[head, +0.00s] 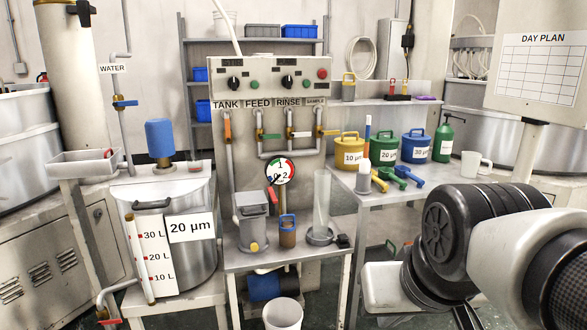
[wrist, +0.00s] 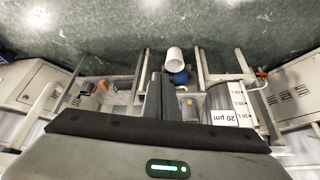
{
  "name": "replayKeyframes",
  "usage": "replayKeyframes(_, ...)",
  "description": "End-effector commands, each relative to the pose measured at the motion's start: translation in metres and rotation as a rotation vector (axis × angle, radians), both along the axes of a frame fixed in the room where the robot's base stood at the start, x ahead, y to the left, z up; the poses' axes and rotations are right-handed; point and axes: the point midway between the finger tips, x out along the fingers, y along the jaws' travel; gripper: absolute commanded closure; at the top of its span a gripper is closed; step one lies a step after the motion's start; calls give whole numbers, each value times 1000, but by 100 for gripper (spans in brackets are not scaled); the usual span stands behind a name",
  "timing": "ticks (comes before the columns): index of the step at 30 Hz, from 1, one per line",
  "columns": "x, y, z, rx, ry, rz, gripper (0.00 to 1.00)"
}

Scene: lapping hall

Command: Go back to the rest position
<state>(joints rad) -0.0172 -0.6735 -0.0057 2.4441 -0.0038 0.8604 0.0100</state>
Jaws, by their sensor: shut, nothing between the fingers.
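My gripper (wrist: 157,82) shows in the wrist view as two dark fingers close together, shut with nothing between them. It hangs over the scene, and the bench and floor lie beyond it. In the head view my arm fills the lower right, in front of the right-hand table (head: 443,190); the gripper itself cannot be made out there.
A tank labelled 20 µm (head: 190,228) stands at left, also in the wrist view (wrist: 228,116). The middle bench (head: 290,262) carries a grey container (head: 252,222) and a clear cylinder (head: 322,200). A white bucket (head: 283,314) is below. Coloured cans stand on the right-hand table.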

Motion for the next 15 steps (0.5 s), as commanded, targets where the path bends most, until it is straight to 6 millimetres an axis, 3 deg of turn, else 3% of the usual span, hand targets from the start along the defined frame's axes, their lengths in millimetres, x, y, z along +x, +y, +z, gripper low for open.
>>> replayKeyframes(3, -32, -4, -13, -6, 19, -8, 100)
replayKeyframes(4, -28, -3, 7, -6, 19, -6, 100)
replayKeyframes(11, -27, -3, 59, -5, 20, -5, 100)
replayKeyframes(15, -27, -3, 98, -5, 20, -5, 100)
